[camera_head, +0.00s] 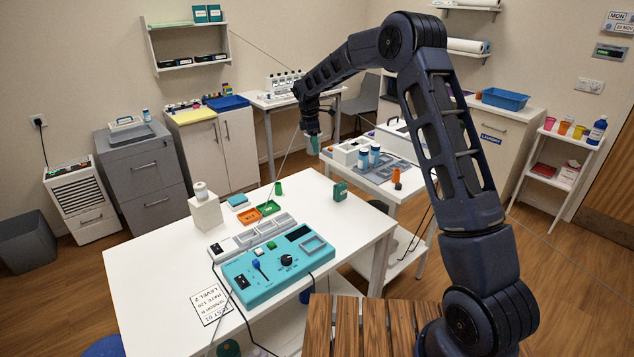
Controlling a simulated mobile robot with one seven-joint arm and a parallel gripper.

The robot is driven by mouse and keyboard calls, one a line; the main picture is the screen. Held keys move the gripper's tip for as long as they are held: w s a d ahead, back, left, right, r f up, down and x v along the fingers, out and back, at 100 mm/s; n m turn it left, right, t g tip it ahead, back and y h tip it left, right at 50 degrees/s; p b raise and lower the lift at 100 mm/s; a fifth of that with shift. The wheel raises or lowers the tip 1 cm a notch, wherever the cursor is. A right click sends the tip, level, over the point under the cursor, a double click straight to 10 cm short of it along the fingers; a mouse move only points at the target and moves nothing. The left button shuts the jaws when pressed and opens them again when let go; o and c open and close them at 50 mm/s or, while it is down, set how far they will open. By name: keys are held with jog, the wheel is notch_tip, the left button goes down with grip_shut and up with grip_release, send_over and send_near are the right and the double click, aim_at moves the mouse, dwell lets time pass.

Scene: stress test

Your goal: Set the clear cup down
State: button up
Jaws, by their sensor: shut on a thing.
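My gripper (311,131) hangs at the end of my arm, pointing down, beyond the far edge of the white worktable and near the left end of the side table. It is small in this view and shut on the clear cup, whose outline is hard to make out. A teal thing (314,144) shows just under the fingers; I cannot tell whether it touches them. The white worktable (150,262) fills the middle foreground. The side table (404,193) stands behind it at the right.
The side table holds a white rack (347,154), bottles (363,160) and an orange bottle (396,177). The worktable's left part is clear.

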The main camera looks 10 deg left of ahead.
jog(key=w, duration=1.3)
jog(key=shift+n, duration=0.3)
notch_tip(320, 180, down, 21)
jog(key=shift+s+r, duration=0.1)
jog(key=shift+r, duration=0.05)
jog(key=o, duration=0.9)
jog(key=shift+o, duration=0.2)
notch_tip(320, 180, up, 12)
jog(key=a, duration=0.1)
jog(key=shift+s, duration=0.25)
